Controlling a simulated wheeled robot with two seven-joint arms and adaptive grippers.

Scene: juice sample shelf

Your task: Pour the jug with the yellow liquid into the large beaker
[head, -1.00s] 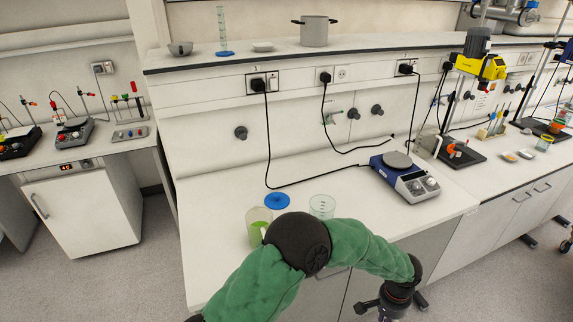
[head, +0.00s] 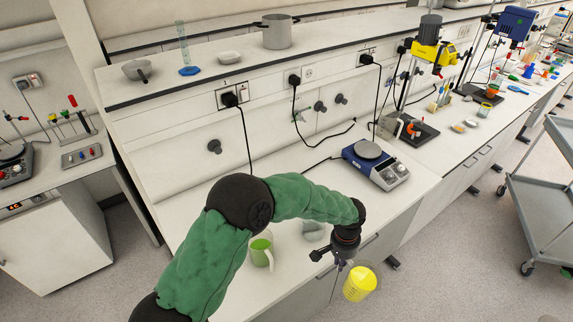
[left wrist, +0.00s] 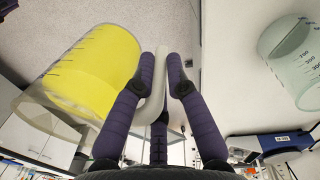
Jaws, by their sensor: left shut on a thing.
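My left gripper (head: 343,264) is shut on the handle of the jug with yellow liquid (head: 361,282). The jug is held in the air, seen against the floor just outside the bench's front edge. In the left wrist view the handle lies between the purple fingers (left wrist: 163,85), and the clear jug with its yellow liquid (left wrist: 90,70) is at the left. The large beaker (head: 313,232) stands on the bench, partly hidden by my arm. It looks clear and graduated in the left wrist view (left wrist: 292,55), apart from the jug. My right gripper is out of view.
A jug with green liquid (head: 261,252) stands on the bench left of the beaker, close to my left arm. A blue-and-white hotplate (head: 375,163) stands behind and right of the beaker. Black cables hang on the back panel. A grey trolley (head: 545,190) stands at the right.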

